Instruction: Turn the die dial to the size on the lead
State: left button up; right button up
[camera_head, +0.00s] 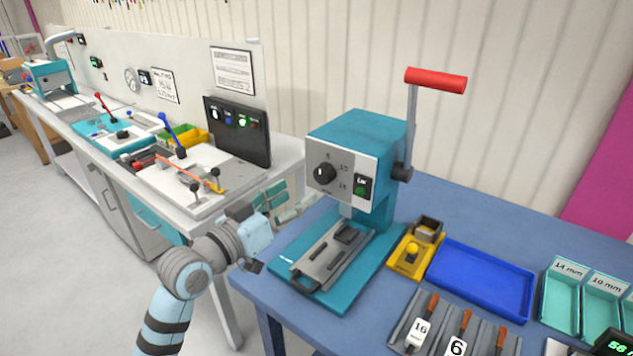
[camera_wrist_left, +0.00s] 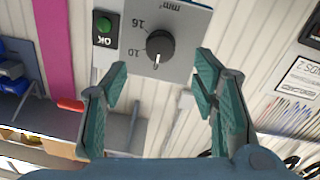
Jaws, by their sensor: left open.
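The teal crimping press (camera_head: 360,150) stands on the blue table. Its grey front plate carries a black round die dial (camera_head: 325,173) with marks 6, 10 and 16. The dial also shows upside down in the left wrist view (camera_wrist_left: 160,46), its white pointer towards the 6. A green OK display (camera_head: 362,186) is beside it. My left gripper (camera_head: 295,198) is open and empty, in front of and below the dial; in the wrist view its fingers (camera_wrist_left: 158,85) are spread to either side, apart from the dial. Leads tagged 16 (camera_head: 421,331) and 6 (camera_head: 456,346) lie in a rack at the front.
A red-handled lever (camera_head: 436,81) rises at the press's right. A yellow fixture (camera_head: 414,255), a blue tray (camera_head: 482,280) and teal bins marked 14 mm (camera_head: 563,300) and 10 mm (camera_head: 603,310) stand right of it. A grey workbench (camera_head: 150,205) with tools runs along the left.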

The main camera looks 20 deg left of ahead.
aim_at(319, 178)
pick_arm(q)
jog(key=x, duration=0.8)
jog(key=shift+f, duration=0.1)
jog(key=shift+c, duration=0.3)
jog(key=c, duration=1.1)
jog(key=shift+m, duration=0.3)
jog(key=m+b, duration=0.2)
jog(key=m, duration=0.3)
jog(key=shift+w+a, duration=0.1)
jog(key=m+b, duration=0.1)
jog(key=m, duration=0.4)
jog(key=shift+m+y, duration=0.3)
jog(key=shift+m, duration=0.1)
